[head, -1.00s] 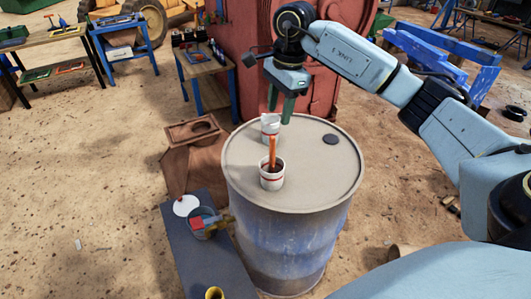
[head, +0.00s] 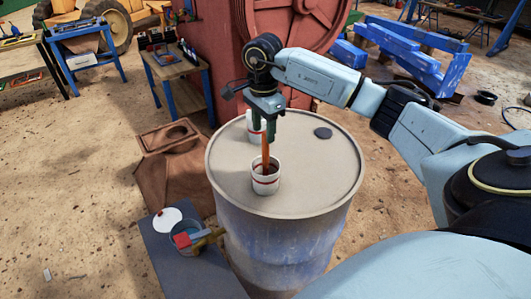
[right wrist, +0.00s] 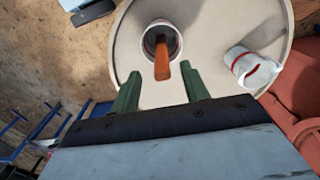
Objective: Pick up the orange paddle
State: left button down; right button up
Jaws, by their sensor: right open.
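The orange paddle (head: 265,151) stands in a white cup with a red band (head: 266,184) on top of the drum. It also shows in the right wrist view (right wrist: 162,62), leaning out of the cup (right wrist: 174,47) toward my gripper. My right gripper (head: 264,134) is open, at the upper end of the paddle. In the right wrist view its green fingers (right wrist: 162,84) lie apart, with the paddle's near end just ahead of the gap between them. I cannot tell whether a finger touches it. My left gripper is out of view.
A second white cup (head: 253,126) stands behind the paddle, close to my right gripper; it also shows in the right wrist view (right wrist: 250,66). A dark disc (head: 322,133) lies on the drum top (head: 230,165).

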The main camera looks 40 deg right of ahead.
aim_at(265, 145)
jog(key=shift+w+f, duration=0.1)
jog(key=shift+f, duration=0.65)
jog(key=f, duration=0.3)
jog(key=f+p, duration=0.1)
jog(key=f, duration=0.1)
jog(key=shift+d+f, duration=0.1)
jog(key=shift+d, duration=0.25)
grip_shut()
